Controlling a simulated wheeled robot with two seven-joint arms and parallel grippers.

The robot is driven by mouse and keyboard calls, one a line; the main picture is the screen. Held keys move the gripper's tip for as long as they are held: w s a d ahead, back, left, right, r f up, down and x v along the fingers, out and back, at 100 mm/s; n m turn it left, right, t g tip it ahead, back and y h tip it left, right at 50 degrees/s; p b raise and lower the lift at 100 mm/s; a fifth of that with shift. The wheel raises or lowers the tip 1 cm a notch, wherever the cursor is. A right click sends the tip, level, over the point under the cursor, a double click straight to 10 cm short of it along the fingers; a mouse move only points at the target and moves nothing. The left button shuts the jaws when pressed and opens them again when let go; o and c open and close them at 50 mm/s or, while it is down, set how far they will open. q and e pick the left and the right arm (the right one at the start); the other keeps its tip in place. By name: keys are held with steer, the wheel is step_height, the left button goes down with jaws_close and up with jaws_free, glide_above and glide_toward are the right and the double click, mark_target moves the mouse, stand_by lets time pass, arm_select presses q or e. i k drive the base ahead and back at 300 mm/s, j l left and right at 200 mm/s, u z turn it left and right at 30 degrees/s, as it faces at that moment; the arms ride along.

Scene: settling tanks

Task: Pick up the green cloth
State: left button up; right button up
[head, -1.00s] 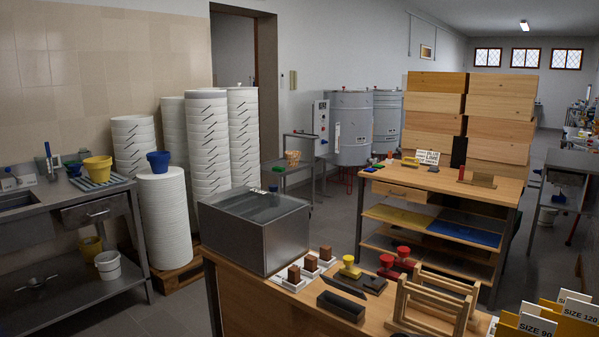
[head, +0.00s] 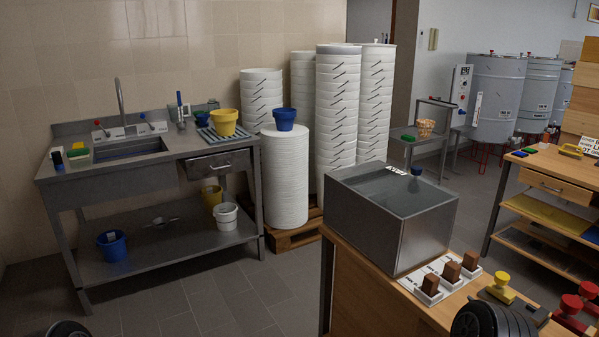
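I cannot make out a green cloth for certain. A small flat green item (head: 408,138) lies on the small grey side table beyond the metal tank. A green and yellow piece (head: 78,153) lies at the left end of the sink counter; both are too small to tell whether they are cloth. Dark rounded parts of my arms show at the bottom left and bottom right edges. Neither gripper's fingers show in the head view.
A steel sink bench (head: 150,155) stands at the left, with a blue bucket (head: 112,245) on its lower shelf. White stacked tubs (head: 340,125) stand behind. A metal water tank (head: 390,220) sits on a wooden counter (head: 372,300). The floor (head: 220,300) before the bench is clear.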

mark_target(406, 137)
steer(key=i+j+u, duration=0.35)
steer(key=i, duration=0.8)
steer(key=i+l+u, duration=0.1)
steer(key=i+u, duration=0.25)
steer(key=i, duration=0.8)
steer(key=i+l+z, duration=0.25)
steer(key=i+z, duration=1.2)
steer(key=i+j+z, duration=0.35)
steer(key=z, duration=0.15)
steer(key=i+l+z, duration=0.2)
steer(key=i+z, duration=0.15)
steer(key=i, duration=0.7)
steer(key=i+z, duration=0.4)
steer(key=i, duration=2.35)
steer(key=i+z, duration=0.15)
steer(key=i, duration=1.55)
steer(key=u, duration=3.65)
